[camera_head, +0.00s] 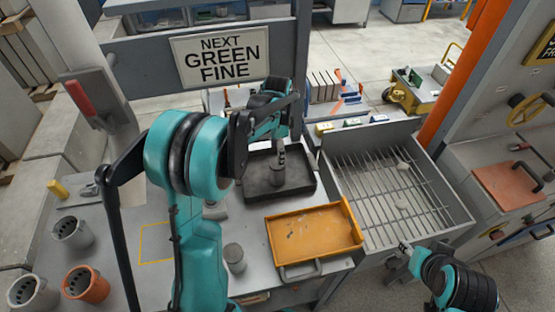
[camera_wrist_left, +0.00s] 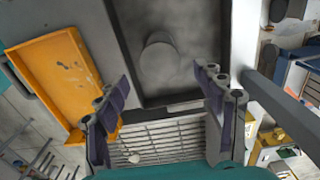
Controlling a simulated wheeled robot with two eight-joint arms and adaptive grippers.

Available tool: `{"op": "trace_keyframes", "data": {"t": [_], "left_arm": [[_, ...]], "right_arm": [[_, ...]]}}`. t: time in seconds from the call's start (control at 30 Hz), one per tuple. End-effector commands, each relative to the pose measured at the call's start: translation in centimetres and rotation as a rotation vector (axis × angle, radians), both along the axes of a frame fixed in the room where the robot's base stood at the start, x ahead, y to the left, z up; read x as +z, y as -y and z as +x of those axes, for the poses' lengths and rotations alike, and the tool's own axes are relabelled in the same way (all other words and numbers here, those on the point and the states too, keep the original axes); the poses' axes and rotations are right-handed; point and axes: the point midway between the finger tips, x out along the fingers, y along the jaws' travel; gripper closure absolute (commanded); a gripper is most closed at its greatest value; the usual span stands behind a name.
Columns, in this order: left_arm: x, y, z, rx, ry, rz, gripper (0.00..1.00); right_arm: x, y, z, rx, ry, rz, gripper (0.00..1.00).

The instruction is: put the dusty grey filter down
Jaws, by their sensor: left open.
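The dusty grey filter, a short round cylinder (camera_head: 277,176), stands in the black tray (camera_head: 262,192) at the middle of the bench. In the left wrist view the filter (camera_wrist_left: 158,55) shows from above, with grey dust on the tray floor around it. My left gripper (camera_head: 281,148) is above the tray. In the left wrist view its fingers (camera_wrist_left: 160,92) are wide apart with nothing between them, and the filter lies beyond their tips. My right gripper (camera_head: 405,247) is at the lower right, beside the grated bin; its jaw gap is too small to judge.
An orange tray (camera_head: 350,244) sits in front of the black tray, with a grated bin (camera_head: 440,222) to the right. Another grey cylinder (camera_head: 234,257) stands on the bench. Several cups, one orange (camera_head: 86,284), stand at left. A sign (camera_head: 220,55) reads "NEXT GREEN FINE".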

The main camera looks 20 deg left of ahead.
Motion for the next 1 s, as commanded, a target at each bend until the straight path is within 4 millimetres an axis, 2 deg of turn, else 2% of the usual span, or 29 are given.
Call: {"op": "trace_keyframes", "data": {"t": [0.03,0.1,0.27,0.37,0.47,0.6,0.7,0.9,1.0], "left_arm": [[1.1,0.0,0.0,0.0,0.0,0.0,0.31],[2.0,0.0,0.0,0.0,0.0,0.0,0.31],[3.4,0.1,-0.2,0.006,0.004,0.001,0.31],[4.6,0.7,-1.2,0.047,0.033,0.004,0.31],[6.5,1.9,-3.3,0.136,0.094,0.005,0.31],[9.1,3.9,-7.5,0.312,0.214,-0.012,0.31],[10.2,5.2,-10.7,0.439,0.301,-0.044,0.31],[10.1,7.3,-16.6,0.68,0.457,-0.148,0.31],[9.4,8.0,-18.7,0.774,0.513,-0.205,0.31]], "right_arm": [[0.3,0.0,0.0,0.0,0.0,0.0,0.6],[0.5,0.0,0.0,0.0,0.0,0.0,0.6],[0.6,0.0,0.0,0.0,0.0,0.0,0.6],[0.6,0.0,0.0,0.0,0.0,0.0,0.6],[0.6,0.0,0.0,0.0,0.0,0.0,0.6],[0.6,0.0,0.0,0.0,0.0,0.0,0.6],[0.6,0.0,0.0,0.0,0.0,0.0,0.6],[0.6,0.0,0.0,0.0,0.0,0.0,0.6],[0.6,0.0,0.0,0.0,0.0,0.0,0.6]]}}
